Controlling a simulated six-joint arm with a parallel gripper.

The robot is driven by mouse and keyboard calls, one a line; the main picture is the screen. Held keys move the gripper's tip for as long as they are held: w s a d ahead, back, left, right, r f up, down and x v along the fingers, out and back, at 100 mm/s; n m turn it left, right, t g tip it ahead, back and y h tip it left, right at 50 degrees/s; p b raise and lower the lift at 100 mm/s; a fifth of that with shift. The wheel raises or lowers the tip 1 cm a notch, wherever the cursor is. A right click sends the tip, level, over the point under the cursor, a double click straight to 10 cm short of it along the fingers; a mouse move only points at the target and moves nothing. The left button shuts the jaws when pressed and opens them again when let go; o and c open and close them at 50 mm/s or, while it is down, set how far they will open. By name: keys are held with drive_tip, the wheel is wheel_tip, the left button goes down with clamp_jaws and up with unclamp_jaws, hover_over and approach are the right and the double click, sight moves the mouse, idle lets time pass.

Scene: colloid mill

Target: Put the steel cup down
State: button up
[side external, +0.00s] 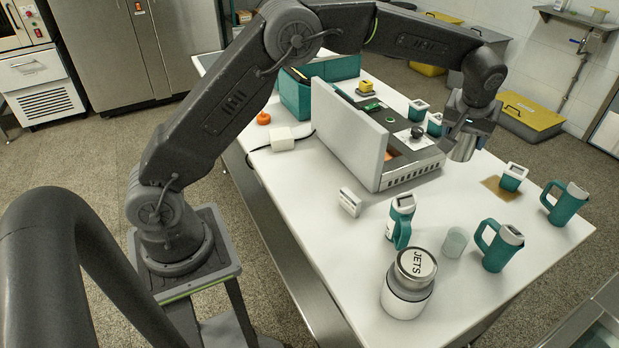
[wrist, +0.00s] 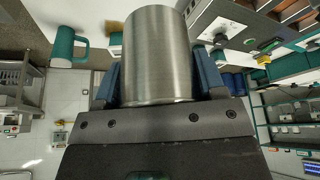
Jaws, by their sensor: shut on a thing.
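The steel cup (wrist: 158,55) is a plain brushed-metal cylinder and fills the upper middle of the wrist view. My gripper (wrist: 160,85) is shut on it, with one blue-grey finger on each side. In the side external view, the steel cup (side external: 463,147) hangs below my gripper (side external: 470,122) over the right part of the white table (side external: 440,205). It looks tilted there and seems held above the tabletop; the exact gap is hard to judge. The inside of the cup is hidden.
A grey machine with a raised lid (side external: 345,135) stands left of the cup. Teal mugs (side external: 494,248) and a smaller teal cup on a brown patch (side external: 513,177) stand to the right. A JETS jar (side external: 408,285) is at the front.

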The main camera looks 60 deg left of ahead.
drive_tip(key=r, duration=0.3)
drive_tip(key=shift+a, duration=0.4)
drive_tip(key=s+a+r+n, duration=0.1)
drive_tip(key=s+a, duration=0.7)
drive_tip(key=a, duration=0.6)
drive_tip(key=s+a+r+n, duration=0.1)
drive_tip(key=s+a, duration=0.7)
drive_tip(key=a, duration=0.5)
drive_tip(key=s+a+f+n+y, duration=0.1)
drive_tip(key=s+a, duration=0.2)
drive_tip(key=s, duration=0.5)
drive_tip(key=s+a+f, duration=0.1)
drive_tip(key=s+a, duration=0.3)
drive_tip(key=s, duration=0.4)
wheel_tip(320, 180, down, 11)
drive_tip(key=shift+g, duration=0.4)
drive_tip(key=w+d+f, duration=0.2)
drive_tip(key=w, duration=0.1)
drive_tip(key=w+d+f, duration=0.2)
drive_tip(key=w+f, duration=0.1)
drive_tip(key=w+d+f, duration=0.2)
drive_tip(key=w, duration=0.1)
drive_tip(key=shift+w+d+f, duration=0.15)
drive_tip(key=shift+w+d, duration=0.15)
drive_tip(key=shift+w, duration=0.1)
drive_tip(key=shift+f, duration=2.05)
drive_tip(key=o, duration=0.9)
drive_tip(key=shift+f, duration=0.15)
